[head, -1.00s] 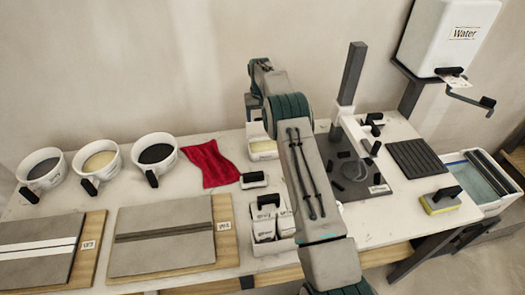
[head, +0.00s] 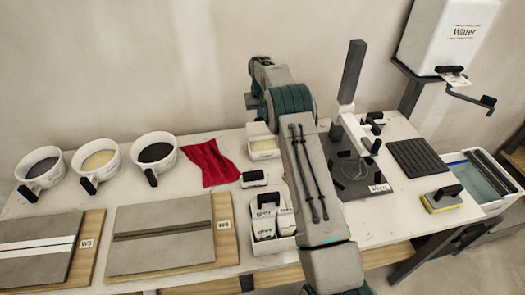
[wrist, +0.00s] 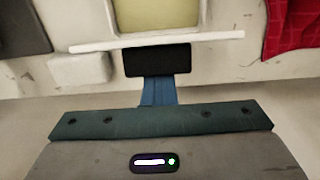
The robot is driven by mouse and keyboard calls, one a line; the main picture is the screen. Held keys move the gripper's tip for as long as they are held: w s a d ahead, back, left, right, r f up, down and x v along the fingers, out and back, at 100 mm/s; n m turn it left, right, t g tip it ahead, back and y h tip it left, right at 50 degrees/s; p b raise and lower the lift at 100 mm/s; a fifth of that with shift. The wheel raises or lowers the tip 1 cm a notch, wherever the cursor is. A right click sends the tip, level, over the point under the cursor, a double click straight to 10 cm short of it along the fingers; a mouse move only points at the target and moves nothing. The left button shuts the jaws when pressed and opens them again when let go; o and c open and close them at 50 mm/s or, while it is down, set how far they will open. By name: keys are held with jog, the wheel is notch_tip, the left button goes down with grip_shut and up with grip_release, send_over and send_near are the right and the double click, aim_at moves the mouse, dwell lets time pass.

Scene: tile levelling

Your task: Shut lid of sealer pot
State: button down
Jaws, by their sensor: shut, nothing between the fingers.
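A white open box (head: 265,155) with a pale yellow inside stands at the back of the table, left of my arm; I take it for the sealer pot, though no label is readable. It also shows at the top of the wrist view (wrist: 112,15). A long, thin white edge (wrist: 215,38) crosses in front of it there, apparently the raised lid seen almost edge-on. My gripper (wrist: 157,60) is shut and empty, its dark fingertips just below this edge in the wrist view. I cannot tell whether they touch it. In the head view the fingertips are not clearly visible.
A red cloth (head: 208,163) lies left of the box. A small black-topped block (head: 254,179) and a white caddy of bags (head: 262,247) stand in front. A dark stand (head: 352,75) rises right of my arm. The wall is close behind.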

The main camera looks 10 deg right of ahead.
aim_at(264, 128)
jog(key=shift+s, duration=0.1)
jog(key=shift+s+r+b, duration=0.2)
jog(key=shift+s+b, duration=0.6)
jog(key=shift+s, duration=0.15)
jog(key=shift+s+f+b, duration=0.15)
jog(key=shift+s+b, duration=0.6)
jog(key=shift+s, duration=0.15)
jog(key=shift+s+f+b, duration=0.4)
jog(key=shift+s+b, duration=0.4)
jog(key=shift+s, duration=0.05)
jog(key=shift+s, duration=0.1)
